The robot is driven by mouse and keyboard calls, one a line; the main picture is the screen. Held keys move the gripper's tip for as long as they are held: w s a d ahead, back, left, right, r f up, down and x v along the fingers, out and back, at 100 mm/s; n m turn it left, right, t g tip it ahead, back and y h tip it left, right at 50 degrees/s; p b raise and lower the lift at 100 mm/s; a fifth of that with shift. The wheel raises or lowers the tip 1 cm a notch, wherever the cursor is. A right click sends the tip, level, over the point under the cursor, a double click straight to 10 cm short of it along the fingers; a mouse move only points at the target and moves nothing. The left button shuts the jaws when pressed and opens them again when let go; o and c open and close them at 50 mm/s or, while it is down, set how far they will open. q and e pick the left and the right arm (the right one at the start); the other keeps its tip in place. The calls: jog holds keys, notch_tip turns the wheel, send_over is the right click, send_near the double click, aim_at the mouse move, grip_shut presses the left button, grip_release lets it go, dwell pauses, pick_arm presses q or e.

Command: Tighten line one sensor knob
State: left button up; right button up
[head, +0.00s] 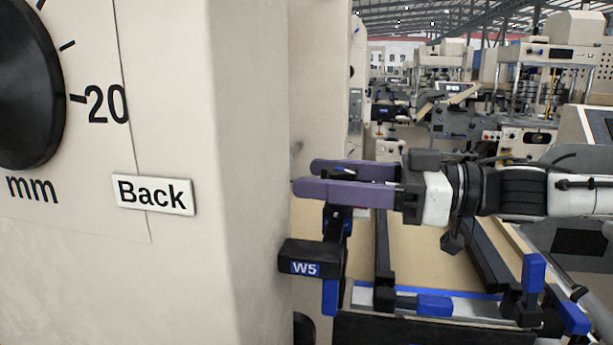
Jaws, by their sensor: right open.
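My right gripper (308,177) comes in from the right with two purple fingers pointing left. It is open, with a narrow gap between the fingers, and I see nothing held in it. Its fingertips are beside the edge of the large cream housing (255,170); I cannot tell whether they touch it. Just below the fingers is a black and blue bracket (335,240) with a black block labelled W5 (305,268). I cannot pick out with certainty which part is the line one sensor knob. My left gripper is not in view.
The cream housing fills the left, with a large black dial (25,85) marked 20 and mm and a white Back label (155,194). Tan web panels (430,250) with black rails and blue clamps (535,275) lie below my right arm. More machines stand behind.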

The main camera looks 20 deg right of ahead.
jog(key=shift+b+x, duration=0.5)
jog(key=shift+x, duration=0.95)
